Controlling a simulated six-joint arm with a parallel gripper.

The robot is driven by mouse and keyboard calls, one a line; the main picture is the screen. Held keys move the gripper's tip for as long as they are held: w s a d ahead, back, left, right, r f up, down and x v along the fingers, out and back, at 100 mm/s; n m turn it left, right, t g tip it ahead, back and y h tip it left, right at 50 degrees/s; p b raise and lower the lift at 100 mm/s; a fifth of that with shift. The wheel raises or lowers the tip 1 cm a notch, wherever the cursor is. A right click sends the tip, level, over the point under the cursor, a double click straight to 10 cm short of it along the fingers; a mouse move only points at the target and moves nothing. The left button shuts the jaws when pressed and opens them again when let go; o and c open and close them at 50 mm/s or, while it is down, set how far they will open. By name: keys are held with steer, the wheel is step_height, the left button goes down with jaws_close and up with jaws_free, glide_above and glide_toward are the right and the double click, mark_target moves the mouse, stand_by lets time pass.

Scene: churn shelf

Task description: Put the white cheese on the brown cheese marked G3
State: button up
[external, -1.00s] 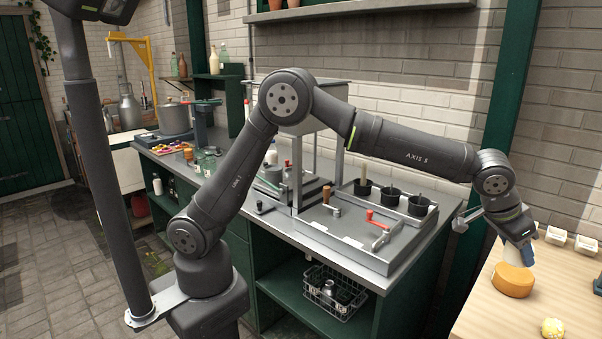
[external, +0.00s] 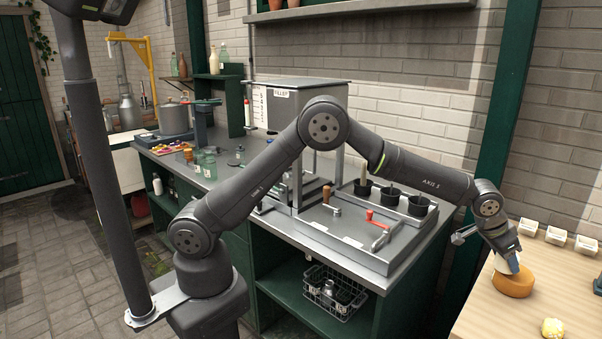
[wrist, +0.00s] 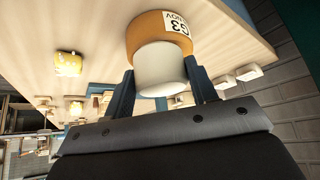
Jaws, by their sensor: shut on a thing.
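The brown cheese marked G3 is an orange-brown wheel lying on the light wooden table; it shows in the external view (external: 514,284) and in the wrist view (wrist: 150,25), with its G3 label facing the camera. The white cheese (wrist: 160,70) is a pale cylinder between the fingers of my gripper (wrist: 160,88). In the external view my gripper (external: 509,264) is at the brown cheese, tilted down, shut on the white cheese. The white cheese overlaps the brown cheese in the wrist view; I cannot tell whether they touch.
A yellow piece (external: 552,328) lies near the table's front, and it shows in the wrist view (wrist: 68,64). Small white boxes (external: 556,235) line the table's back edge. A grey workbench (external: 345,255) stands to the left. Bare wood (external: 490,315) lies around the brown cheese.

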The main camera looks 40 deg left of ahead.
steer(key=shift+f, duration=0.6)
steer(key=shift+f, duration=0.1)
steer(key=o, duration=1)
steer(key=shift+f, duration=0.1)
steer(key=shift+s+r, duration=0.1)
steer(key=shift+r, duration=0.35)
steer(key=v, duration=1.1)
steer(key=shift+s+a+r, duration=0.1)
steer(key=shift+a+r, duration=0.05)
steer(key=shift+r, duration=0.05)
